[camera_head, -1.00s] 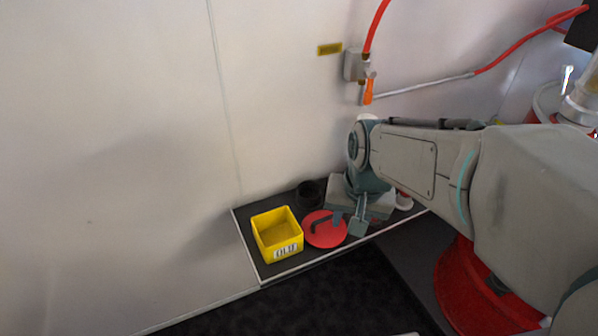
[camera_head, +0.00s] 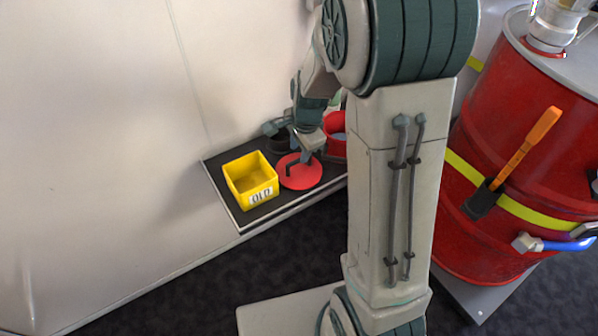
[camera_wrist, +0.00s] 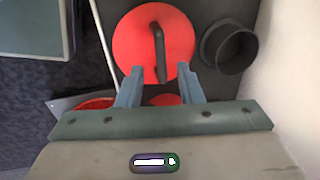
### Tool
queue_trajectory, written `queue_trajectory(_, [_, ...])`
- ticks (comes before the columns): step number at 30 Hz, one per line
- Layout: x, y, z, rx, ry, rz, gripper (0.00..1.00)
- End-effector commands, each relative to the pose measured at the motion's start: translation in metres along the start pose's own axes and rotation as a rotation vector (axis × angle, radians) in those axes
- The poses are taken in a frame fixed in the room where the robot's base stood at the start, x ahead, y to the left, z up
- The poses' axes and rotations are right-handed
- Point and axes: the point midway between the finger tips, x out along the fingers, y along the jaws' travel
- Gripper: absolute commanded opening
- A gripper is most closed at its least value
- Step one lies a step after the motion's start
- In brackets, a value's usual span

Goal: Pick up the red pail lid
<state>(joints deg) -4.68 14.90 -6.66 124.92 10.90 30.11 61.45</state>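The red pail lid (camera_head: 303,180) lies flat on the dark shelf, right of the yellow bin; its dark bar handle (camera_wrist: 159,45) is on top. In the wrist view the red lid (camera_wrist: 130,40) fills the upper middle. My gripper (camera_wrist: 160,72) is open, its two fingers apart at the lid's near edge, with the handle's near end between them in the picture. Whether the fingers touch the handle cannot be told. In the head view my gripper (camera_head: 309,153) is at the lid's upper right side, partly hiding it.
The yellow bin (camera_head: 250,180) stands left of the lid. A black round cup (camera_wrist: 230,48) stands close beside the lid. A red pail-like thing (camera_head: 335,128) is behind my arm. The wall bounds the shelf (camera_head: 228,203). A red drum (camera_head: 490,110) stands at right.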

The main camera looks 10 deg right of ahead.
Motion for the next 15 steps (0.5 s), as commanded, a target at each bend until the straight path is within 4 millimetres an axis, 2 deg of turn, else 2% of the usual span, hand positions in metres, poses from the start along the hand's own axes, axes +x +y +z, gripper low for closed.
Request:
queue_trajectory(1, [0.007, 0.001, 0.0, 0.0, -0.001, 0.002, 0.33])
queue_trajectory(8, [0.019, 0.0, 0.0, -0.002, -0.001, 0.0, 0.33])
queue_trajectory(15, [0.054, 0.0, -0.001, -0.001, -0.002, 0.003, 0.33])
